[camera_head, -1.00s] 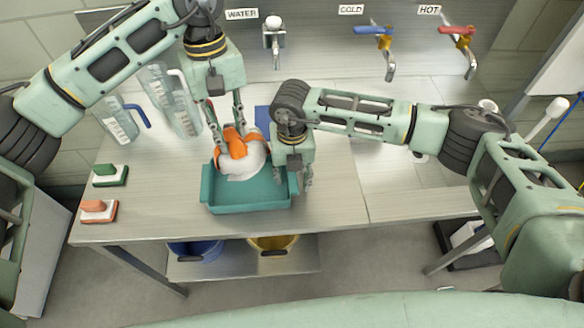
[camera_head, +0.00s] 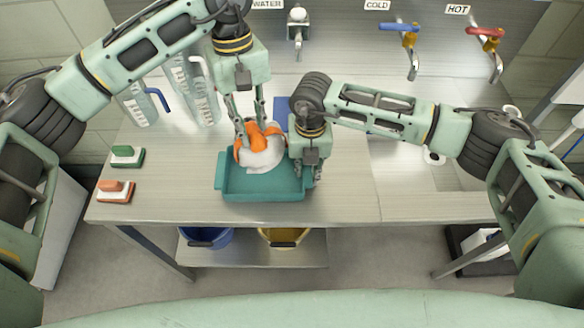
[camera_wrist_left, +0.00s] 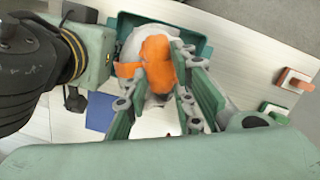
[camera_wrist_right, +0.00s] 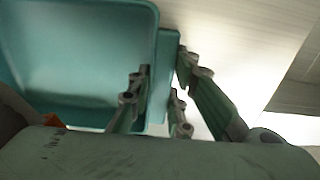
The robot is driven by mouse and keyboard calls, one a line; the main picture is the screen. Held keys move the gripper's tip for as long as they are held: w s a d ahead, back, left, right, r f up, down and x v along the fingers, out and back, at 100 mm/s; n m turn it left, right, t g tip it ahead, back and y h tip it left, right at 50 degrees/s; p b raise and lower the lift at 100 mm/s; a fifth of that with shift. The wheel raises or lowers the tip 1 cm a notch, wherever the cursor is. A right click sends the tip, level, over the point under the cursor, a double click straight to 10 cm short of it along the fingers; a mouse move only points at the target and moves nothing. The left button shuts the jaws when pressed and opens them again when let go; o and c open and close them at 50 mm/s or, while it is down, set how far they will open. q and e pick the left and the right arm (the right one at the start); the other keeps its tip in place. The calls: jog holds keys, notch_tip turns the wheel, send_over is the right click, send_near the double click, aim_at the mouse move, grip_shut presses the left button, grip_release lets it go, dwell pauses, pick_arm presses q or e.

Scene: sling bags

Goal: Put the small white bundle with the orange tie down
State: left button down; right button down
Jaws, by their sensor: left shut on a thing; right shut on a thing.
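The small white bundle (camera_head: 262,158) with its orange tie (camera_head: 259,138) is at the back part of a teal tray (camera_head: 262,188). My left gripper (camera_head: 250,130) is shut on the bundle at the orange tie, which also shows between the fingers in the left wrist view (camera_wrist_left: 158,60). Whether the bundle touches the tray floor is hidden. My right gripper (camera_head: 310,175) is shut on the tray's right end; the right wrist view shows its fingers (camera_wrist_right: 162,97) on either side of the teal rim (camera_wrist_right: 160,75).
A green-handled brush (camera_head: 127,156) and an orange-handled brush (camera_head: 115,190) lie to the left. Clear jugs (camera_head: 190,95) stand behind. A blue flat item (camera_head: 281,107) lies behind the tray. Blue (camera_head: 206,238) and yellow (camera_head: 283,237) buckets are below. The table's front strip is clear.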

pick_arm(q)
jog(key=shift+n, duration=0.3)
notch_tip(320, 180, down, 11)
jog(key=shift+f, duration=0.1)
jog(key=shift+f, duration=0.15)
jog(key=c, duration=1.5)
grip_release()
jog(key=r, duration=0.4)
jog(key=w+r, duration=0.1)
jog(key=r, duration=0.7)
jog(key=shift+w+a+r, duration=0.1)
jog(key=shift+w+a, duration=0.2)
jog(key=shift+w, duration=0.05)
pick_arm(e)
jog(key=c, duration=1.5)
grip_release()
jog(key=shift+c, duration=0.2)
